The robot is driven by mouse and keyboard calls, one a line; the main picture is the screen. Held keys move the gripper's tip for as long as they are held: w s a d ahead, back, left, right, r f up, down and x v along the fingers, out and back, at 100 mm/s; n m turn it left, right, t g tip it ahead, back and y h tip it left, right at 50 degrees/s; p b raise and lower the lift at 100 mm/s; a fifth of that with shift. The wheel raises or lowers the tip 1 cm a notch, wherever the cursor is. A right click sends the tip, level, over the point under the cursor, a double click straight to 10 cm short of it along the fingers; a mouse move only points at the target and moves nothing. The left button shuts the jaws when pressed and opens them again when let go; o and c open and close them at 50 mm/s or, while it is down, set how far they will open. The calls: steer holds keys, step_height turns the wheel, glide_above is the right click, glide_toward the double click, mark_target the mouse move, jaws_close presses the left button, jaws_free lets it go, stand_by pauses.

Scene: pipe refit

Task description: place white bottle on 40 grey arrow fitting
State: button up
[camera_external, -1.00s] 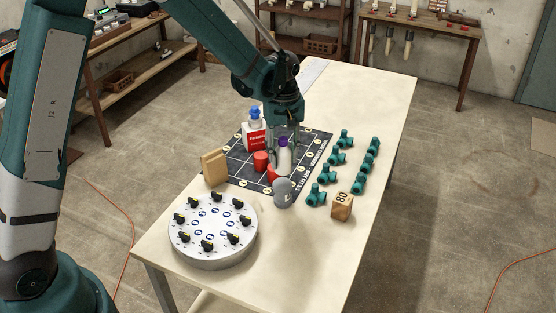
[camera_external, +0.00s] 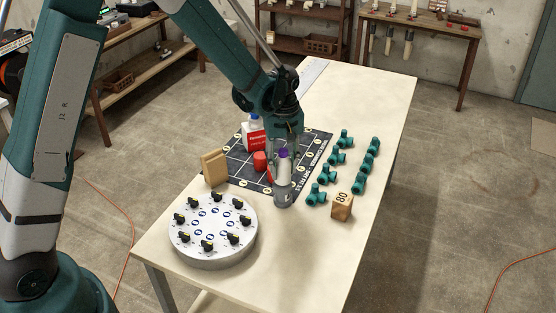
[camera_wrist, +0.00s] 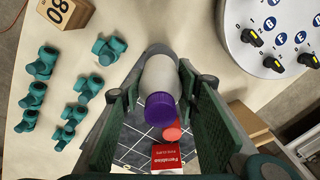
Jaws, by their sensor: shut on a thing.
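The white bottle (camera_external: 284,170) with a purple cap is between the fingers of my gripper (camera_external: 284,160), which is shut on it. In the wrist view the bottle (camera_wrist: 160,76) shows between the green finger pads, cap toward the camera. The grey fitting (camera_external: 284,195) stands upright on the table near the front edge of the dark mat. The bottle is upright and lines up with the fitting's top in the external view. The bottle hides the fitting's upper rim, so I cannot tell whether they touch. No arrow or number is readable on the fitting.
A wooden block marked 80 (camera_external: 342,206) and several green pipe fittings (camera_external: 328,172) stand to the right. A round grey dial plate (camera_external: 213,230) is at the front left. A red cylinder (camera_external: 260,161), a red-labelled container (camera_external: 254,138) and a wooden block (camera_external: 214,167) stand left.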

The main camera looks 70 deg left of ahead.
steer(key=shift+f, duration=0.3)
steer(key=o, duration=1)
steer(key=shift+r, duration=0.25)
steer(key=shift+r+p, duration=0.4)
steer(key=shift+r+b, duration=0.3)
steer(key=shift+r, duration=5.6)
